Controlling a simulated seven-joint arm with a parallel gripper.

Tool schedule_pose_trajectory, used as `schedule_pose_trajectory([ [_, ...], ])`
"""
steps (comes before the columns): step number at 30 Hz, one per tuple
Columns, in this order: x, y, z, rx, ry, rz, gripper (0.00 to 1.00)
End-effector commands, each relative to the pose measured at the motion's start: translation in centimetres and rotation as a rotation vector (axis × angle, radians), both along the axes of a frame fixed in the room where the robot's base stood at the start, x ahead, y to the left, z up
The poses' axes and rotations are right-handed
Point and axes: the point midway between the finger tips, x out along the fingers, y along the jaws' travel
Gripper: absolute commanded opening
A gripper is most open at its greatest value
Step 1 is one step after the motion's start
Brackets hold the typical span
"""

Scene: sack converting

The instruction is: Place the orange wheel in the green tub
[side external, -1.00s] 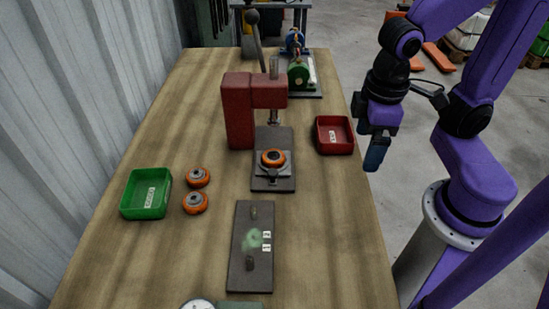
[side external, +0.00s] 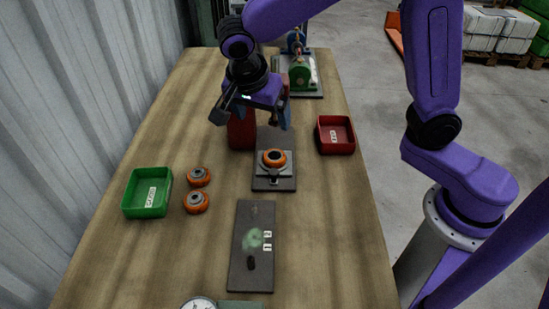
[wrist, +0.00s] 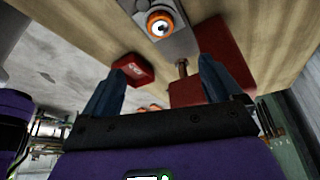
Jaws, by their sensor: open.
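One orange wheel (side external: 274,158) with a dark hub lies on the small fixture (side external: 288,182) at the press; it also shows at the top of the wrist view (wrist: 160,25). Two more orange wheels, one farther (side external: 198,176) and one nearer (side external: 196,202), lie side by side on the table. The green tub (side external: 135,208), with a white label, stands just left of them; no wheel shows in it. My gripper (side external: 268,114) is open and empty, above and behind the fixture wheel, in front of the press. Its two blue fingers (wrist: 160,88) stand apart in the wrist view.
The red press (side external: 241,135) is largely hidden behind my gripper. A red tub (side external: 335,134) stands at the right table edge. A dark plate (side external: 242,270) with pegs lies in front, and a green machine (side external: 300,75) stands at the back. A corrugated wall borders the left.

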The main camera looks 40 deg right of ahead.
Motion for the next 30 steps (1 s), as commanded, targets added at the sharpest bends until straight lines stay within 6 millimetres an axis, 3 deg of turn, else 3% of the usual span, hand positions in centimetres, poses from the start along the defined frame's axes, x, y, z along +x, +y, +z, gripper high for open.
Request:
schedule_pose_trajectory([
  [5, 0.4, -0.6, -1.5, -0.004, -0.006, -0.022, 0.92],
  [19, 1.6, -3.7, -9.5, -0.003, -0.004, -0.021, 0.92],
  [30, 2.1, -4.5, -12.2, -0.001, -0.006, -0.020, 0.92],
])
